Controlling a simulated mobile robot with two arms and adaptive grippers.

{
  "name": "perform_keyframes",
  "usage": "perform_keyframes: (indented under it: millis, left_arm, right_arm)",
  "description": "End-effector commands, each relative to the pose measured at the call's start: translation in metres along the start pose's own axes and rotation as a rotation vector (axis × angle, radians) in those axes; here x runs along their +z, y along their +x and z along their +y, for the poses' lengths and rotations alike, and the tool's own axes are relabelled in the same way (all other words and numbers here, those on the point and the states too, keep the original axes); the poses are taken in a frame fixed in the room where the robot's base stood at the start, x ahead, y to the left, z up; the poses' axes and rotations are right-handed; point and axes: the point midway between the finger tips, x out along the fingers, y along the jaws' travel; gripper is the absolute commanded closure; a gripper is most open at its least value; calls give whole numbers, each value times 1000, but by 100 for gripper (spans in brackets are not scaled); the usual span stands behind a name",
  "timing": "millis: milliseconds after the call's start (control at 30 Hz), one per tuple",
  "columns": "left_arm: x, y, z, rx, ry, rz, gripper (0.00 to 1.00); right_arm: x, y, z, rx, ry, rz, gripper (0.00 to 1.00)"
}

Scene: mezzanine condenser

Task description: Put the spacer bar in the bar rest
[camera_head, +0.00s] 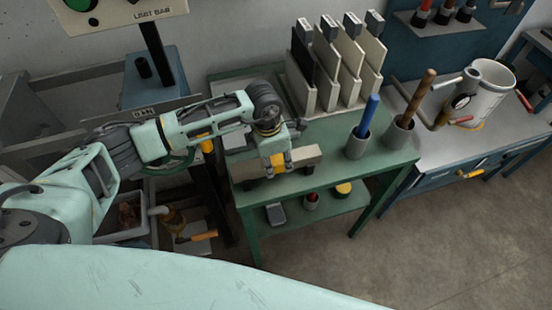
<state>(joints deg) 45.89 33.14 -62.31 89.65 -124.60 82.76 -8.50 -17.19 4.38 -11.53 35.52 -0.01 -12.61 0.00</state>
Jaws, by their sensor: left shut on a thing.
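My left gripper (279,160) reaches down over the front part of the green table and is shut on the spacer bar (305,156). The bar is a beige-grey block lying level, with both ends sticking out past the fingers. Small dark supports, which look like the bar rest (309,170), show under the bar near its ends. The bar hides most of them, and I cannot tell whether it touches them or hangs just above. My right gripper is not in view.
The green table (395,160) also carries several upright beige plates (345,72) in a rack at the back. A blue-handled tool (368,115) and a brown-handled tool (415,98) stand in grey cups to the right. A lower shelf (283,222) holds small items.

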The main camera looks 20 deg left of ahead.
Motion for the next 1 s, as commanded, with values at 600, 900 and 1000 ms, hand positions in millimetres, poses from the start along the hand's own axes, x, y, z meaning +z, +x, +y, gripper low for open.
perform_keyframes:
  millis: [600, 900, 1000]
  left_arm:
    - [0, 1, 0, 0, -1, 0, 49]
    - [0, -30, 2, 6, 0, -4, 49]
    - [0, -52, 2, 6, 2, -4, 49]
  right_arm:
    - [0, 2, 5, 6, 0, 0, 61]
    - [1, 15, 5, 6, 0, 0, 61]
    - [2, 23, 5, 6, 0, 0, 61]
